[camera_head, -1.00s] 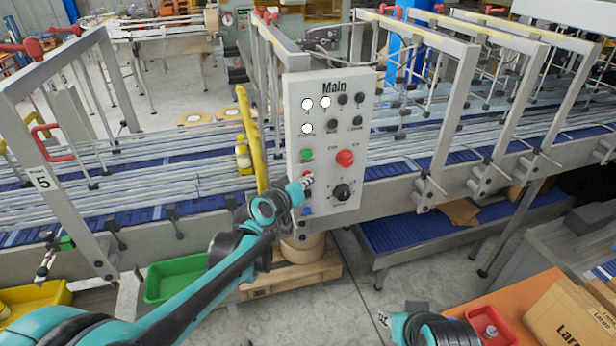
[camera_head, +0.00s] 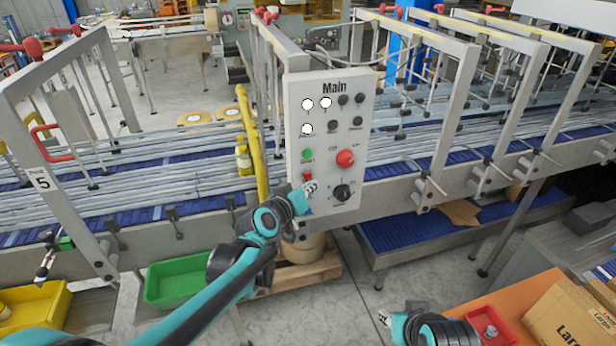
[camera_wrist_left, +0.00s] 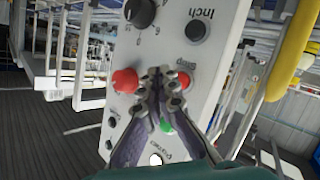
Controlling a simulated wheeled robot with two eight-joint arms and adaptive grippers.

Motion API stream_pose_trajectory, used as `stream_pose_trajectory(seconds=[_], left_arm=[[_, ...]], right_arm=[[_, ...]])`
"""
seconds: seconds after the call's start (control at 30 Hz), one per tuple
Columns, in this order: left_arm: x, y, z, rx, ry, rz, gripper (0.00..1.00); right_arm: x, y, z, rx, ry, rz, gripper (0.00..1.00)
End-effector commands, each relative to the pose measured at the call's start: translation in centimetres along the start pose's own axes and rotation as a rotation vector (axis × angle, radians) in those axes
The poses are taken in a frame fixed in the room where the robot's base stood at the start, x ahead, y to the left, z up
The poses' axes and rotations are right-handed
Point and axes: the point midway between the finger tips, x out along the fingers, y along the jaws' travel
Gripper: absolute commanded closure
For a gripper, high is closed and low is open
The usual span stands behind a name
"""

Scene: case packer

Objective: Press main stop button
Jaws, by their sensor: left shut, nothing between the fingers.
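The white panel marked "Main" (camera_head: 331,130) stands at the conveyor's near side. Its small red button (camera_head: 307,175) sits below the green button (camera_head: 307,155); in the left wrist view this red button (camera_wrist_left: 185,79) is beside the word "Stop". The larger red mushroom button (camera_head: 345,158) also shows in the left wrist view (camera_wrist_left: 124,81). My left gripper (camera_head: 310,187) is shut and empty, in front of the panel just below the small red button. In the left wrist view its fingertips (camera_wrist_left: 163,76) appear between the two red buttons. Contact cannot be told. My right gripper (camera_head: 385,318) is low at the front.
A black knob (camera_head: 342,192) is right of my left gripper, and a black "Inch" button (camera_wrist_left: 197,31) shows in the wrist view. A yellow post (camera_head: 252,135) stands left of the panel. A green bin (camera_head: 176,282) is below the conveyor, and a cardboard box (camera_head: 570,318) is at right.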

Motion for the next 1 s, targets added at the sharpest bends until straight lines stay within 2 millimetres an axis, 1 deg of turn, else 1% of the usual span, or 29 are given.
stream_pose_trajectory(seconds=[0.2, 0.4, 1.0], left_arm=[[-1.6, 1.2, 1.2, 0.001, -0.001, 0.001, 1.0], [-2.7, 2.0, 1.9, 0.0, 0.0, 0.001, 1.0], [-2.9, 2.1, 2.1, 0.0, 0.0, 0.0, 1.0]], right_arm=[[-0.2, 0.0, -0.1, 0.0, 0.0, 0.0, 0.66], [-0.4, 0.0, -0.2, 0.0, 0.0, 0.0, 0.66], [-0.3, 0.0, -0.2, 0.0, 0.0, 0.0, 0.66]])
